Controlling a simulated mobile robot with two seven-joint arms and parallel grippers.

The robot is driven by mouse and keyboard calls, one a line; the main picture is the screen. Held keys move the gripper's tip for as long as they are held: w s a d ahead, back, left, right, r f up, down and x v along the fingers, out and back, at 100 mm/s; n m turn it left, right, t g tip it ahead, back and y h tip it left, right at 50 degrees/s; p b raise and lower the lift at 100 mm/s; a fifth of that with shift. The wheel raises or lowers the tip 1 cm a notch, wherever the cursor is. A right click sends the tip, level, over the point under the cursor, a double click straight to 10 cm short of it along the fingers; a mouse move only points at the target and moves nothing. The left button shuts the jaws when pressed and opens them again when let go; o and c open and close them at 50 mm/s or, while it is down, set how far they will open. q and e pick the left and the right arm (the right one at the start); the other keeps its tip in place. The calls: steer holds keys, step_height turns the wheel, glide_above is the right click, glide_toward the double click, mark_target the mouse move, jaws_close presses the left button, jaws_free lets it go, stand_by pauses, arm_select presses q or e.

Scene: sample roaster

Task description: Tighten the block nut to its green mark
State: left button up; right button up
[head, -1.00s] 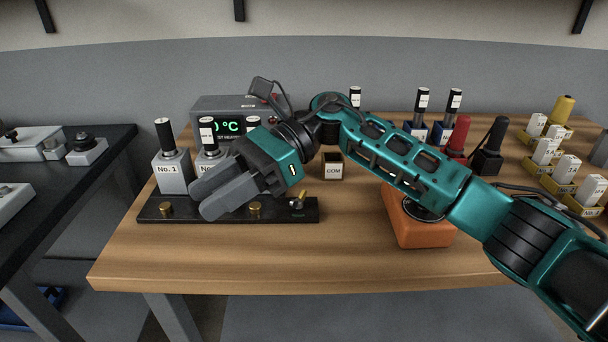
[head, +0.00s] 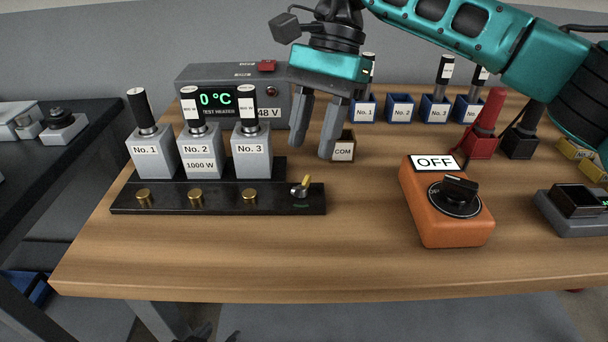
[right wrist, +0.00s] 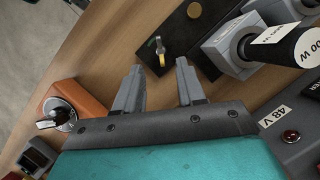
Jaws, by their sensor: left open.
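The block nut (head: 300,189) is a small dark metal piece with a yellow pointer, at the right end of the black terminal block (head: 225,199). A small green mark (head: 301,206) lies on the block in front of it. The yellow pointer leans up and right in the head view, not toward the mark. My right gripper (head: 312,153) points down, open and empty, above and behind the nut. In the right wrist view the nut (right wrist: 160,52) shows beyond the gap between the open fingertips (right wrist: 160,68), apart from them.
Grey blocks No. 1 (head: 151,158), No. 2 (head: 200,148) and No. 3 (head: 252,148) stand behind the brass studs. A COM box (head: 343,150) is behind the right gripper. An orange switch box (head: 419,205) reads OFF. The wooden table (head: 350,260) is clear in front.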

mark_target(303, 181)
steer(key=x, duration=0.6)
steer(key=shift+b, duration=0.35)
steer(key=shift+c, duration=0.2)
jaws_close()
